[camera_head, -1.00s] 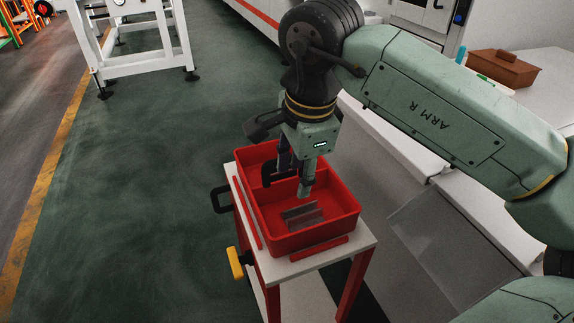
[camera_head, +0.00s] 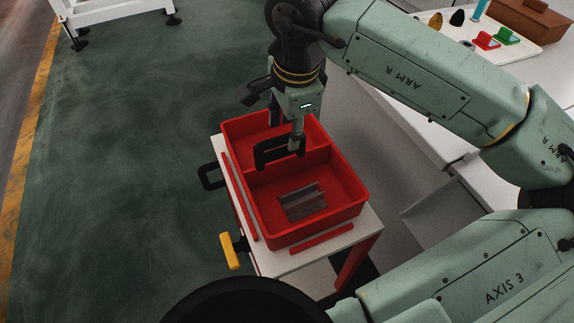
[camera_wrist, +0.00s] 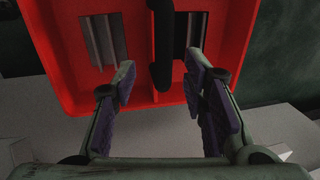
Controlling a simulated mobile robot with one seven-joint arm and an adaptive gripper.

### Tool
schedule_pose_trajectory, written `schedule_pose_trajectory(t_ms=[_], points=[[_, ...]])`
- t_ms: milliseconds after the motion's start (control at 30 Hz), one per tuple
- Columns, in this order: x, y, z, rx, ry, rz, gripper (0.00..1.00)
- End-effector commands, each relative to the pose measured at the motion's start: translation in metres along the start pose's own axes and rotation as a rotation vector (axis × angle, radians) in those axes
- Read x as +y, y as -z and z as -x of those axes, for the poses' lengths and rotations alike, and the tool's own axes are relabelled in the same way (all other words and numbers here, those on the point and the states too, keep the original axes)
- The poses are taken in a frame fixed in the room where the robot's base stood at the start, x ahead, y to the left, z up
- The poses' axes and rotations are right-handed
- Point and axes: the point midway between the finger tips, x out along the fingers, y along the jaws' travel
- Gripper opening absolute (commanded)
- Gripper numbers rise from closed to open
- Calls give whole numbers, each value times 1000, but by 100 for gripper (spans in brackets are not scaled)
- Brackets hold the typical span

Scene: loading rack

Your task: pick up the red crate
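The red crate (camera_head: 347,213) sits on a small white-topped cart (camera_head: 272,262). A divider splits it into two compartments, and a black handle (camera_head: 264,159) stands along the divider. A grey metal piece (camera_head: 302,201) lies in the near compartment. My gripper (camera_head: 286,128) is above the crate near the handle, fingers pointing down. In the wrist view its two fingers are apart and empty, with the handle (camera_wrist: 161,45) lined up between them and further ahead. Metal pieces show in both compartments there. Whether the fingers reach down to the handle's height is unclear.
The cart has a black side handle (camera_head: 210,177) and a yellow lever (camera_head: 230,251). A white counter at the right holds a tray (camera_head: 520,47) with small coloured items and a brown box (camera_head: 531,18). Green floor lies clear at the left.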

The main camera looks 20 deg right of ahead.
Motion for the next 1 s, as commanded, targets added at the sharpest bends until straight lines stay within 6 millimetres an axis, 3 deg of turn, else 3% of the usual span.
schedule_pose_trajectory(t_ms=[300,600,1000], points=[[-3,0,-42,-3,-1,1,40],[-3,0,-48,-1,0,0,40],[-3,0,-48,-1,0,0,13]])
